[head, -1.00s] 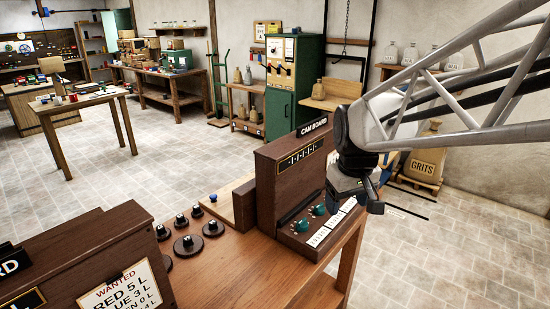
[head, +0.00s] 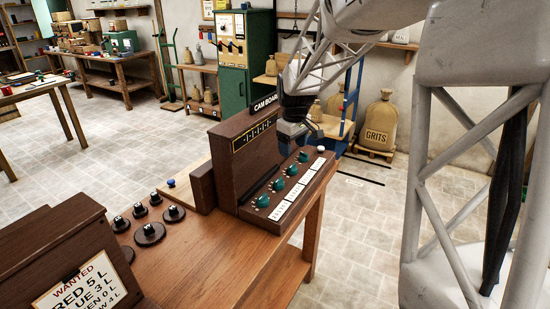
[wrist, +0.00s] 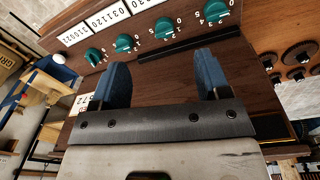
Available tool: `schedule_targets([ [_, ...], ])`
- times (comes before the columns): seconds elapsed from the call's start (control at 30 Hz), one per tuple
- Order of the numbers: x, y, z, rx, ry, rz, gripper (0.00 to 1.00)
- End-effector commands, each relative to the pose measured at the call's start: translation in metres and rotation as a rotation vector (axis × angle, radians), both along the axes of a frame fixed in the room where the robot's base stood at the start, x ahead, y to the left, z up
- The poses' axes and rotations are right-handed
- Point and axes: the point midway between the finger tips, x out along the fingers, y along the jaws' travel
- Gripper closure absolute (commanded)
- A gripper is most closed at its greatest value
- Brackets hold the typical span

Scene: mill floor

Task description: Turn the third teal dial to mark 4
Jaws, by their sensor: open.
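The cam board (head: 247,140) is a dark wooden box with a row of several teal dials along its sloped front. Counted from the near left end in the head view, the third teal dial (head: 292,170) is uncovered; it shows in the wrist view (wrist: 123,43) too. Numbered white cards (head: 300,188) lie beside the dials. My gripper (head: 312,132) hangs over the far end of the board. In the wrist view its blue fingers (wrist: 163,76) are apart with nothing between them, clear of the dials. The dials' exact settings are too small to read.
Black knobs (head: 150,231) on round bases and a blue button (head: 171,183) sit on the bench left of the board. A white knob (head: 320,149) is at the dial row's far end. A grits sack (head: 380,125) stands behind.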

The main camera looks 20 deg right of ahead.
Motion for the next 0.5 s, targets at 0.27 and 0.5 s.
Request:
schedule_targets([
  [0.27,0.060,-0.019,-0.037,-0.001,0.029,0.087,0.30],
  [0.5,0.104,-0.035,-0.072,0.001,0.050,0.163,0.30],
])
